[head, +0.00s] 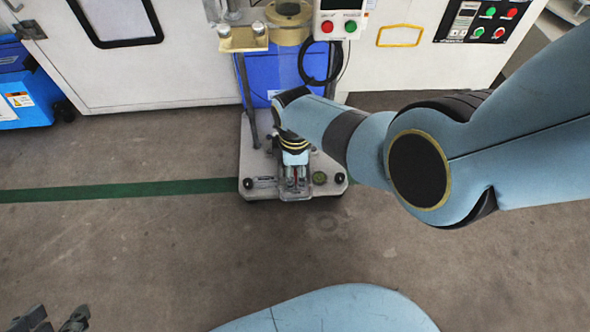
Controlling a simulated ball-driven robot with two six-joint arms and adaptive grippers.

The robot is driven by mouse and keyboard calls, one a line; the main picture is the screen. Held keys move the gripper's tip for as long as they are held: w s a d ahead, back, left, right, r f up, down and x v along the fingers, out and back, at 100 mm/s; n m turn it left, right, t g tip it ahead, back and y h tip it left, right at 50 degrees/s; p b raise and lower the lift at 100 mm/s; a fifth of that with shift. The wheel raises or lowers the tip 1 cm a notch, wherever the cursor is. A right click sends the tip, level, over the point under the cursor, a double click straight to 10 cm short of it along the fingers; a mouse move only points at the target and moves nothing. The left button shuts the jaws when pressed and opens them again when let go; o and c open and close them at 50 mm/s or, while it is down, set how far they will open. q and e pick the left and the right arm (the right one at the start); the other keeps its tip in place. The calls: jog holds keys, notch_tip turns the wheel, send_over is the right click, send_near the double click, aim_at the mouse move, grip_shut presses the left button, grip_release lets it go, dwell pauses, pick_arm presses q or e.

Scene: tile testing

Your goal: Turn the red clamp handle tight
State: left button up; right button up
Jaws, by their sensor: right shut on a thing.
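The red clamp handle (297,182) shows only as a thin bit of red between my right gripper's fingers. It is on the front part of a pale machine base plate (256,168). My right gripper (296,188) points down over the front edge of the plate and is shut on the handle. The fingers and wrist hide most of the handle and the clamp. My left gripper (52,322) is at the bottom left corner, partly cut off. Its two dark fingers stand apart with nothing seen between them.
A control box (340,22) with red and green buttons hangs above the plate, with a black cable (320,65). A blue bin (262,72) stands behind it. White cabinets (185,75) line the back. The floor in front is clear, crossed by a green line (130,190).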

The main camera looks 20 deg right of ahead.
aim_at(295, 175)
jog(key=o, duration=1.2)
jog(key=shift+c, duration=0.2)
jog(key=shift+r, duration=3.75)
